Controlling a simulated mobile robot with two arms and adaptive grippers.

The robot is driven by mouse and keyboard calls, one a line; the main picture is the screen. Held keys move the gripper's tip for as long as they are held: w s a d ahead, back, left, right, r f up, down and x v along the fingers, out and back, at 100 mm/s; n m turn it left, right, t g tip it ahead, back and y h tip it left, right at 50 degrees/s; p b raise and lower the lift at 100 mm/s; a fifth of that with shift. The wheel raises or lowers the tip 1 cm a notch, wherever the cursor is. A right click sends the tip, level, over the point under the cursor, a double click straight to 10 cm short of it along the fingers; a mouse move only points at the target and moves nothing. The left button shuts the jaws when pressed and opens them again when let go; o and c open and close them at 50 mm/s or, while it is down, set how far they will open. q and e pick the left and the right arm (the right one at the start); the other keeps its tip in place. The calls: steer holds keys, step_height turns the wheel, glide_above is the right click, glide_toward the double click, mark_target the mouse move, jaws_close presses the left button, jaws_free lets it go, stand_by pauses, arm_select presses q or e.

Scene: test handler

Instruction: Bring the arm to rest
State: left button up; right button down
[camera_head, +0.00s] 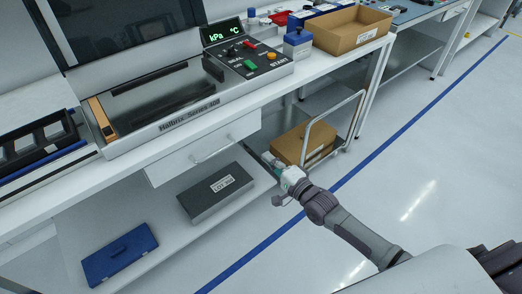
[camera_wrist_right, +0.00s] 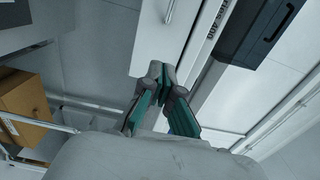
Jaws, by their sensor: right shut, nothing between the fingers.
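My right arm reaches in from the lower right in the head view. Its gripper (camera_head: 271,161) is in front of the bench, near its front edge, to the left of the cart with the cardboard box. In the right wrist view the right gripper (camera_wrist_right: 159,72) has its fingertips together with nothing between them. The drawer (camera_wrist_right: 165,35) under the bench shows beyond the fingertips. My left gripper does not show in either view.
A test machine with a control panel (camera_head: 247,58) stands on the bench. A cardboard box (camera_head: 304,142) sits on a cart with a handle (camera_head: 334,108). A grey case (camera_head: 215,192) and a blue case (camera_head: 119,254) lie on the lower shelf. The floor at right is clear.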

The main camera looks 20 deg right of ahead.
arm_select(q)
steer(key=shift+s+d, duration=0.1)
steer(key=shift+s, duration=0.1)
arm_select(e)
steer(key=shift+s, duration=0.35)
steer(key=s+d+f+n+g+h+p, duration=0.1)
steer(key=s+d+f+n+g+h, duration=0.15)
steer(key=s+f, duration=0.55)
steer(key=s+d+f+n+g+h, duration=0.1)
steer(key=s+f+n+g, duration=0.2)
steer(key=f, duration=0.8)
steer(key=s+d+f+n+g+h+p, duration=0.1)
steer(key=s+d+f+n+g, duration=0.1)
steer(key=s+f, duration=0.6)
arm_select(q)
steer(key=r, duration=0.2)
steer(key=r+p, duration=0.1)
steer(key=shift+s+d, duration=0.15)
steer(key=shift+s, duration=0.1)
arm_select(e)
steer(key=s+a+f+n+g+h, duration=0.1)
steer(key=s+f+n+g, duration=0.3)
steer(key=s, duration=1)
steer(key=s+a+f+n+g, duration=0.2)
steer(key=s+f+n+g, duration=0.2)
steer(key=s+f, duration=0.7)
steer(key=s+n, duration=0.1)
steer(key=s, duration=0.3)
steer(key=shift+s+h, duration=0.2)
steer(key=shift+h, duration=0.15)
